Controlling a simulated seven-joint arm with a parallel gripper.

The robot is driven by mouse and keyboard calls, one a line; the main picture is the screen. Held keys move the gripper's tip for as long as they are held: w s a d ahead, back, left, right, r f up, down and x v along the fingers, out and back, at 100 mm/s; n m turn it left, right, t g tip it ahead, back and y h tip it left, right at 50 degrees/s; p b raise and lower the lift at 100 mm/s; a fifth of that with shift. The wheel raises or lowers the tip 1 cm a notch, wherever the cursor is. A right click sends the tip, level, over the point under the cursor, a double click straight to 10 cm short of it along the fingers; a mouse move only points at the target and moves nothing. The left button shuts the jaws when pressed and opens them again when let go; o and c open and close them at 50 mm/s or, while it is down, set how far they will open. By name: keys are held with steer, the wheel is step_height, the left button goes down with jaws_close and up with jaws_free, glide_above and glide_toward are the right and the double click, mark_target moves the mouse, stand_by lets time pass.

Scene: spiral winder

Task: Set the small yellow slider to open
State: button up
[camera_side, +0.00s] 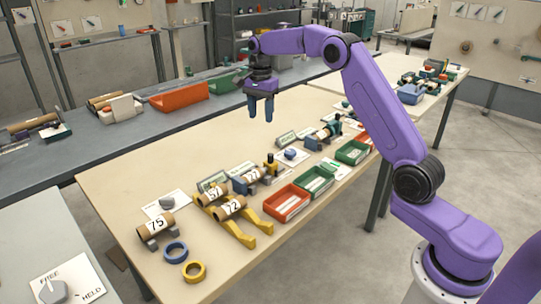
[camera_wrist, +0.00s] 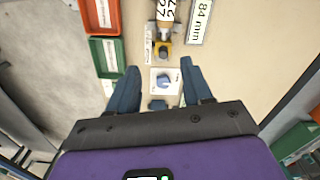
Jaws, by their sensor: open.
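A small yellow block (camera_wrist: 163,51) with a dark centre shows in the wrist view, at the near end of a numbered roller (camera_wrist: 166,18); it looks like the slider, but I cannot read its setting. In the side view a small yellow piece with a dark top (camera_side: 271,168) stands near the rollers and appears to be the same part. My gripper (camera_side: 261,113) is open and empty, pointing down high above the table. In the wrist view its fingers (camera_wrist: 158,70) straddle a blue knob (camera_wrist: 162,80) on a white plate far below; the yellow block lies just beyond.
A red tray (camera_side: 287,204) and green trays (camera_side: 315,181) line the table's right edge. Tan rollers on stands (camera_side: 155,228), yellow rails (camera_side: 238,233) and blue and yellow rings (camera_side: 175,252) occupy the front. The table's back left (camera_side: 150,160) is clear.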

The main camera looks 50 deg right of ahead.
mark_target(271, 154)
steer(key=w+d+f+m, duration=0.1)
steer(key=d+m, duration=0.2)
steer(key=d, duration=0.2)
steer(key=f, duration=1.7)
steer(key=shift+w+d+f, duration=0.1)
steer(key=shift+d+f, duration=0.15)
steer(key=shift+f, duration=0.05)
jaws_close()
